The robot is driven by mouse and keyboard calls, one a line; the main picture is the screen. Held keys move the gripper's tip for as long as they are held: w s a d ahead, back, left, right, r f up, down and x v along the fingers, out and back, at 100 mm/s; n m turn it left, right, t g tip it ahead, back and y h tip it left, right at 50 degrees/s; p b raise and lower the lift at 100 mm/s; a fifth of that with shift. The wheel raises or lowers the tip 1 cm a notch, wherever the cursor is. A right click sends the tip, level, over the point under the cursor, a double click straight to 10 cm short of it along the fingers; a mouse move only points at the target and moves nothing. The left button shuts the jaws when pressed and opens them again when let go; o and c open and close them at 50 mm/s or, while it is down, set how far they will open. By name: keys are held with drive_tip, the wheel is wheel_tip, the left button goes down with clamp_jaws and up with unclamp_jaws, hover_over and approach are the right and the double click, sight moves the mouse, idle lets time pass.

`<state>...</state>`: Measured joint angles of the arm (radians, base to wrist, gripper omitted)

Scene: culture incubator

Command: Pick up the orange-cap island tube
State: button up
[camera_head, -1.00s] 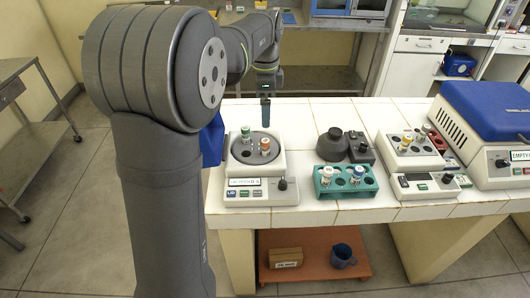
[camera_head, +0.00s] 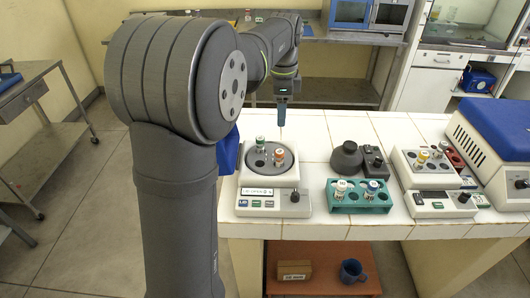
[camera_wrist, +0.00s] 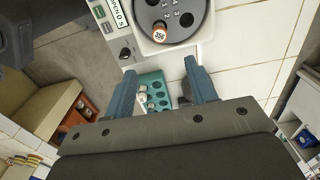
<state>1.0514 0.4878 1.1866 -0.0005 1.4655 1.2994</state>
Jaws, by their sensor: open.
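The orange-cap tube (camera_head: 279,156) stands upright in a hole of the round plate of a white device on the tiled island. My gripper (camera_head: 282,122) points down, above and behind the orange-cap tube in the head view. In the wrist view the gripper (camera_wrist: 160,68) has its two fingers wide apart with nothing held between them.
A teal rack (camera_head: 355,209) to the right holds a white-cap tube (camera_head: 341,188) and a blue-cap tube (camera_head: 372,188). Behind it is a dark round device (camera_head: 346,159). A white block device (camera_head: 410,178) with tubes and a blue-lidded machine (camera_head: 500,128) stand farther right.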

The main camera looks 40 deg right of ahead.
drive_tip(key=n, duration=0.2)
drive_tip(key=n+t+h, duration=0.2)
drive_tip(key=n+h, duration=0.2)
drive_tip(key=n, duration=0.7)
approach(279, 152)
drive_tip(key=x, duration=0.5)
drive_tip(key=shift+w+f, duration=0.35)
drive_tip(key=shift+w, duration=0.05)
drive_tip(key=shift+s+x, duration=0.25)
drive_tip(key=shift+x, duration=1.1)
drive_tip(key=shift+s+x, duration=0.2)
drive_tip(key=shift+x, duration=1.15)
drive_tip(key=c, duration=1.1)
drive_tip(key=shift+o, duration=0.2)
